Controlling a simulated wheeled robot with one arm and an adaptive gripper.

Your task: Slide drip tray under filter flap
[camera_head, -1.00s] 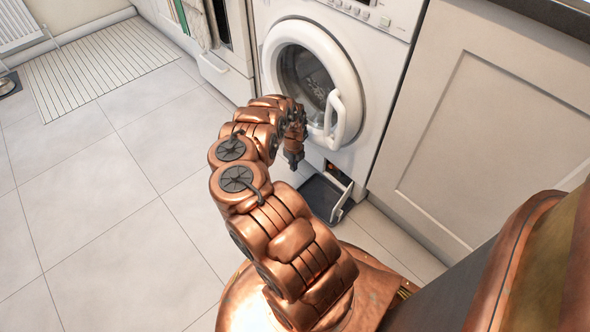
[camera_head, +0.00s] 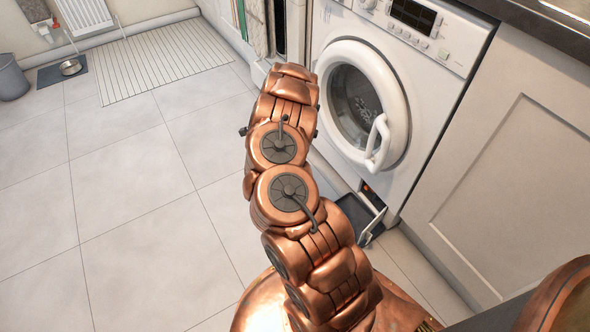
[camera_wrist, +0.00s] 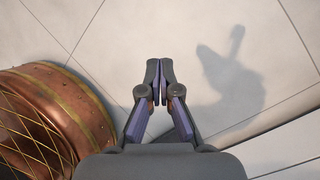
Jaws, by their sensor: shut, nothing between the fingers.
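The dark drip tray (camera_head: 352,211) lies on the floor at the foot of the washer, below the open filter flap (camera_head: 372,195) at its lower front. Part of the tray is hidden behind my arm in the head view. A small reddish part shows in the opening above the flap. My gripper (camera_wrist: 160,66) is shut and empty in the wrist view, with its fingertips together over bare floor tiles. The head view hides it behind my arm. Neither the tray nor the flap shows in the wrist view.
The washer (camera_head: 405,165) stands under the counter with its round door (camera_head: 391,75) closed. A white cupboard (camera_head: 515,170) is at the right. A slatted mat (camera_head: 165,60), a grey bucket (camera_head: 12,80) and a bowl (camera_head: 70,67) lie far left. The tiled floor at the left is free.

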